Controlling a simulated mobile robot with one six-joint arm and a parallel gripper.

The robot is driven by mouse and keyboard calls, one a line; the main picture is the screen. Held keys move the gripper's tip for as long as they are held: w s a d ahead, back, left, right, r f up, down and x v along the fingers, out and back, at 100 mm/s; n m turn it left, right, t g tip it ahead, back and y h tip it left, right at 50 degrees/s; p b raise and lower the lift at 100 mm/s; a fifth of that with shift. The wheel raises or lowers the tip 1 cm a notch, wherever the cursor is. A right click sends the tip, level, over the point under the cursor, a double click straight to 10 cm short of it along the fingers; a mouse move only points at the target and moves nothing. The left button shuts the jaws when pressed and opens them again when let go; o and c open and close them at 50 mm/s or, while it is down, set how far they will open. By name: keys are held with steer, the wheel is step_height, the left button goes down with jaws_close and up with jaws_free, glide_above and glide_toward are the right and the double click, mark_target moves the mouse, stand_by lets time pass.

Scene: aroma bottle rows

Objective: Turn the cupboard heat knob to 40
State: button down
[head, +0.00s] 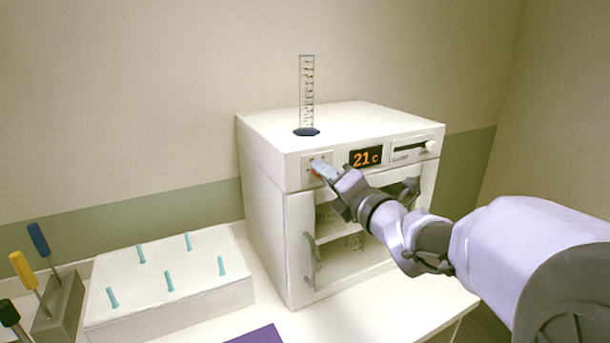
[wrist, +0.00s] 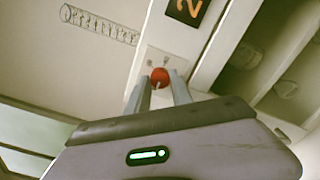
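The white cupboard (head: 265,205) stands on the table, and its orange display (head: 366,157) reads 21 C. A small red round knob (wrist: 160,77) is on the panel left of the display. It also shows as a red spot in the head view (head: 316,172), mostly covered by my fingers. My gripper (wrist: 160,84) is at this knob, with one finger on each side. The fingers are apart, with the knob between their tips. I cannot tell whether they press on it. The knob's pointer and scale are not readable.
A slider (head: 412,148) is right of the display. A graduated cylinder (head: 307,95) stands on the cupboard top. A white block with teal pegs (head: 170,303) and a holder with tools (head: 60,308) stand at left. A purple sheet (head: 257,336) lies in front.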

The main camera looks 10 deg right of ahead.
steer(key=shift+m, duration=0.3)
steer(key=m+p, duration=0.1)
steer(key=m, duration=2.2)
steer(key=shift+p, duration=0.4)
stand_by(0.3)
steer(key=c, duration=1.1)
jaws_free()
steer(key=shift+s, duration=0.1)
